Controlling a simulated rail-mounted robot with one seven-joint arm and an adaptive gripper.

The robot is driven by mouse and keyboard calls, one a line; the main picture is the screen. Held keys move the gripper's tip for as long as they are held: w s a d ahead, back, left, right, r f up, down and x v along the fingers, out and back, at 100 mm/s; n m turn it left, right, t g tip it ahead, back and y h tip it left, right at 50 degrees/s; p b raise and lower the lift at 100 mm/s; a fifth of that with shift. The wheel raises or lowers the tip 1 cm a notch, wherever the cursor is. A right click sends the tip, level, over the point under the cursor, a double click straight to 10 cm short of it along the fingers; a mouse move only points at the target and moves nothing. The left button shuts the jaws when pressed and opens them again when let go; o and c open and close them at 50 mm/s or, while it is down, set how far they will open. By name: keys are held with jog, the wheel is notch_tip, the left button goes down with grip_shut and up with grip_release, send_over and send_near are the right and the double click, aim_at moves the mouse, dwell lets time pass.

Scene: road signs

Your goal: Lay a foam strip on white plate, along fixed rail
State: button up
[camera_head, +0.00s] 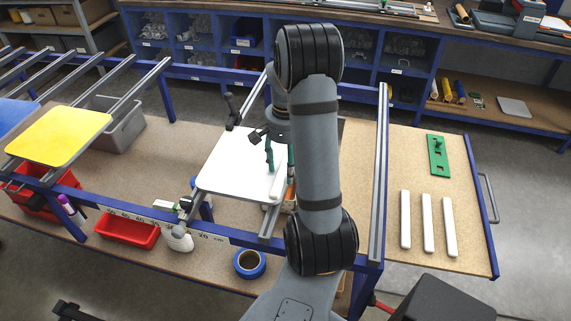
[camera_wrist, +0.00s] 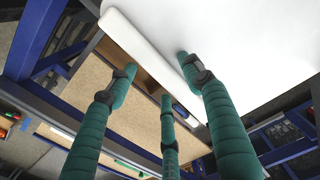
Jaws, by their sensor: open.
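The white plate (camera_head: 232,168) lies across the grey rails of the blue frame. A white foam strip (camera_head: 275,188) lies at the plate's right edge, and the wrist view shows this strip (camera_wrist: 150,56) along the plate edge (camera_wrist: 235,45). My gripper (camera_head: 280,172) is open, with its green fingers pointing down around the strip. In the wrist view the gripper (camera_wrist: 157,75) has one finger on the plate side and two on the outer side; contact cannot be told. A grey rail (camera_head: 270,224) shows below the plate's right edge; its part beneath is hidden.
Three white strips (camera_head: 427,222) lie on the right board, near a green part (camera_head: 438,155). A blue tape roll (camera_head: 249,263), a white bottle (camera_head: 179,239) and a red bin (camera_head: 128,231) stand near the frame's front. A yellow plate (camera_head: 60,135) lies at left.

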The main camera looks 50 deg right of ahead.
aim_at(285, 170)
notch_tip(285, 170, up, 12)
jog(key=shift+r+p, duration=0.2)
jog(key=shift+p, duration=0.15)
jog(key=shift+w, duration=0.1)
dwell(0.4)
